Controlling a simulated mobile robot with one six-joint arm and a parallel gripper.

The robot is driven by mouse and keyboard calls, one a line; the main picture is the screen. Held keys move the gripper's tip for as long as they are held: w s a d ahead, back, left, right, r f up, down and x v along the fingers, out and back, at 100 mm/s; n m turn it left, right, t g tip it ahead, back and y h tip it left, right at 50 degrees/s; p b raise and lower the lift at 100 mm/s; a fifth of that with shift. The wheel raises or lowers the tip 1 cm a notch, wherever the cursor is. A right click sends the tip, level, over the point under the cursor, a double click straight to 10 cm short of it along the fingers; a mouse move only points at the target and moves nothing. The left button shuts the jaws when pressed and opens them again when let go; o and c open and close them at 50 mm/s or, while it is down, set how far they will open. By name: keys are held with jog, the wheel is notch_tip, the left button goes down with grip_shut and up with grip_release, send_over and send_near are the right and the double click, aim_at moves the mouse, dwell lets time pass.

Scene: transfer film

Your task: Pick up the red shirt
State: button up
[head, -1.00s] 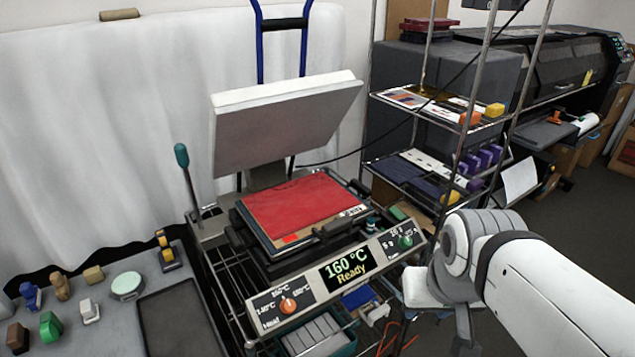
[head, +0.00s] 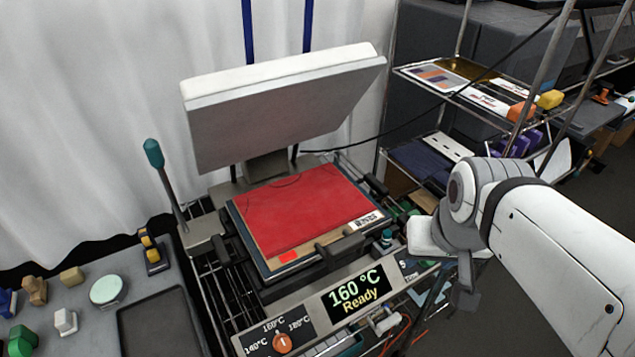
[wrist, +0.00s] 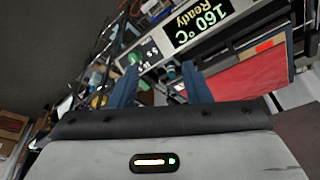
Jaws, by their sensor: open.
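The red shirt (head: 300,212) lies flat on the lower bed of a heat press, under its raised upper plate (head: 285,108). It covers most of a tan board, which shows along the front edge. In the wrist view part of the shirt (wrist: 245,80) is at the right, beyond the fingers. My gripper (wrist: 160,84) is open, with its two blue fingers apart and nothing seen between them. In the head view my arm comes in from the right, and its end is right of the press, apart from the shirt.
The press's control panel (head: 353,293) reads 160 °C Ready. A green-topped lever (head: 156,165) stands left of the press. A wire shelf (head: 440,85) with prints stands behind right. A grey table (head: 75,325) with small objects is at the left.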

jog(key=shift+o, duration=0.8)
jog(key=w+a+f+m+g+b, duration=0.2)
jog(key=w+a+m, duration=0.3)
jog(key=w, duration=0.2)
jog(key=shift+y+b, duration=0.4)
jog(key=m+g+b, duration=0.2)
jog(key=m, duration=0.4)
send_over(347, 242)
jog(key=f, duration=0.4)
jog(key=shift+d, duration=0.35)
jog(key=f, duration=0.5)
jog(key=f+p, duration=0.1)
jog(key=f, duration=0.1)
jog(key=shift+a+f, duration=0.35)
jog(key=shift+a, duration=0.05)
jog(key=shift+c, duration=0.2)
grip_shut()
